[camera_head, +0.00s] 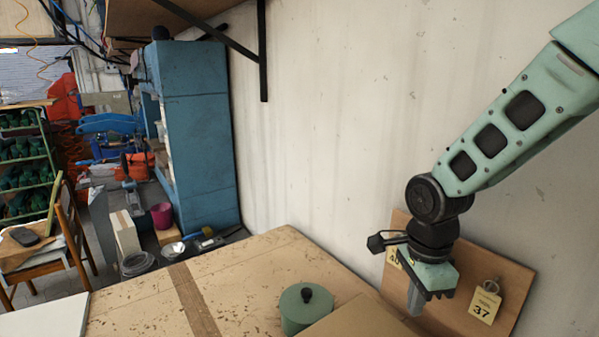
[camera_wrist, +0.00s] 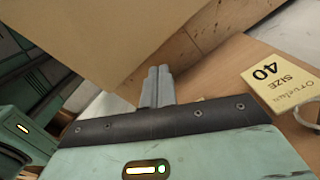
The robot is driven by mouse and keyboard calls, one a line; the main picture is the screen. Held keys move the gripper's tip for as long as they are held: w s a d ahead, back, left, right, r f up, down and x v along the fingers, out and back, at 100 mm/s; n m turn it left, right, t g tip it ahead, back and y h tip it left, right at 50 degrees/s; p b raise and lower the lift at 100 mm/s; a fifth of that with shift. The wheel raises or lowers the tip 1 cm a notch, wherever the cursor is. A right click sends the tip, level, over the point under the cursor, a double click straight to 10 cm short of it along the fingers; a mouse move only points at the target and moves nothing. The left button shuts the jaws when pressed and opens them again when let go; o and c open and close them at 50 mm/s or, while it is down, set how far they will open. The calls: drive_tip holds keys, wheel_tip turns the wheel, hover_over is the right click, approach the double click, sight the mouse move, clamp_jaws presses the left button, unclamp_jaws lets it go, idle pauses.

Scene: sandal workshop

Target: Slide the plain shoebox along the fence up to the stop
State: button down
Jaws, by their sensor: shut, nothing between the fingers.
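The plain brown shoebox (camera_head: 362,322) shows only in part at the bottom edge of the head view; it has no visible print. In the wrist view its plain face (camera_wrist: 90,30) fills the upper left. My gripper (camera_head: 414,303) is just right of the box in the head view, pointing down. Its two grey fingers (camera_wrist: 158,85) are together with nothing between them. The fingertips are close to the box; I cannot tell if they touch it. I cannot make out the fence or the stop with certainty.
A wooden board (camera_head: 512,300) with hanging size tags, including a 37 tag (camera_head: 484,305) and a 40 tag (camera_wrist: 270,75), stands against the wall by my gripper. A green lidded pot (camera_head: 300,310) stands left of the box. The worktable (camera_head: 230,270) is mostly clear further left.

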idle(0.3)
drive_tip(key=shift+f+b, duration=1.45)
drive_tip(key=shift+f, duration=0.3)
